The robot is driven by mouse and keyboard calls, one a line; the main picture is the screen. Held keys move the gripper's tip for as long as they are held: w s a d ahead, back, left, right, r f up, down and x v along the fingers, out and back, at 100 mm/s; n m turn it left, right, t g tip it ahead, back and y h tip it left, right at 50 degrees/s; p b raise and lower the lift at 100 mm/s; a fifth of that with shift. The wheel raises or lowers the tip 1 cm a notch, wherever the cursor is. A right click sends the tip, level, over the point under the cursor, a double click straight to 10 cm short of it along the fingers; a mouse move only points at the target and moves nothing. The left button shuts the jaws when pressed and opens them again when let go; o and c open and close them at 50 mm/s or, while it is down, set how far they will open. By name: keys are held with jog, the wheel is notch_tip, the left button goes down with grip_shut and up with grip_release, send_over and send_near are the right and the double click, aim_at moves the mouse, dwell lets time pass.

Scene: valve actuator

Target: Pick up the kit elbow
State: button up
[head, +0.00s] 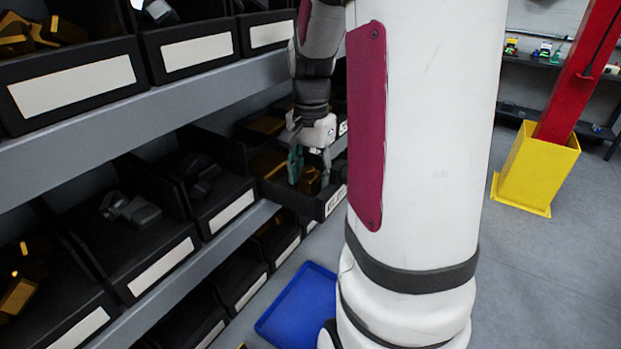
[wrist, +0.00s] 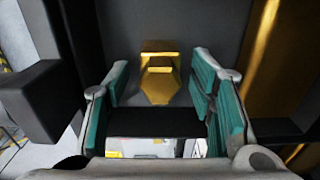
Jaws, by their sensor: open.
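The kit elbow, a gold angular piece (wrist: 160,78), lies in a dark bin and shows between my fingers in the wrist view. A gold piece also shows at my fingers in the head view (head: 310,181), in a bin (head: 331,205) whose label is only partly legible. My gripper (wrist: 162,92) is open, with teal pads to the left and right of the elbow and a gap on both sides. In the head view my gripper (head: 309,167) points down into that bin. My fingers hide part of the elbow there.
Shelves (head: 150,125) of black bins with grey and gold parts run along the left. Bin walls stand close around my fingers. A blue tray (head: 298,308) is on the floor below. A red post in a yellow base (head: 536,170) stands at the right, with open floor around it.

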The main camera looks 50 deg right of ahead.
grip_shut()
dwell(0.3)
